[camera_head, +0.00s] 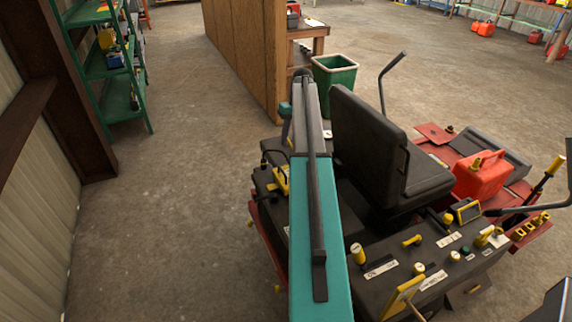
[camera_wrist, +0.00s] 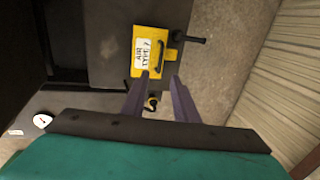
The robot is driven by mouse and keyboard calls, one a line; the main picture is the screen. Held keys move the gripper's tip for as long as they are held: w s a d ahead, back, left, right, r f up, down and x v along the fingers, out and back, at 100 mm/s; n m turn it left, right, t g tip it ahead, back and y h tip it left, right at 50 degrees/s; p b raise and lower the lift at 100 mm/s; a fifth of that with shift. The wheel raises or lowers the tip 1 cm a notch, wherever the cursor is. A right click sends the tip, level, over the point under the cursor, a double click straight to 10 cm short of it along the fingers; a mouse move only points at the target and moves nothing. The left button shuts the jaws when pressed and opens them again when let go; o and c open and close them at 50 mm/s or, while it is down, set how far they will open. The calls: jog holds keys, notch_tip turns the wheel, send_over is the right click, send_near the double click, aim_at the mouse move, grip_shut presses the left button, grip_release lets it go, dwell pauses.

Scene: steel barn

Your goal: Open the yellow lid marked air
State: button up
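The yellow lid (camera_wrist: 137,70) shows at the upper middle of the wrist view, on the dark body of a machine. It carries a white label (camera_wrist: 143,53) that seems to begin with "AIR" and a dark curved handle (camera_wrist: 159,57) on its right part. It looks flat and closed, though its edges are hard to read. My gripper (camera_wrist: 161,75) is open and empty, its two purple-grey fingers pointing at the lid's lower edge; I cannot tell the remaining gap. In the head view a yellow part (camera_head: 281,181) beside my arm seems to be this lid.
A ride-on machine with a black seat (camera_head: 385,150), a control panel and a red fuel can (camera_head: 482,176) stands right of my arm. A dark knob (camera_wrist: 190,39) sticks out right of the lid. Green shelves (camera_head: 110,70) stand left; the floor (camera_head: 180,200) between is clear.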

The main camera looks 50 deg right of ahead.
jog(key=p, duration=0.5)
send_over(283, 177)
jog(key=shift+s+f, duration=0.2)
jog(key=shift+f, duration=6.45)
grip_shut()
jog(key=shift+d, duration=0.15)
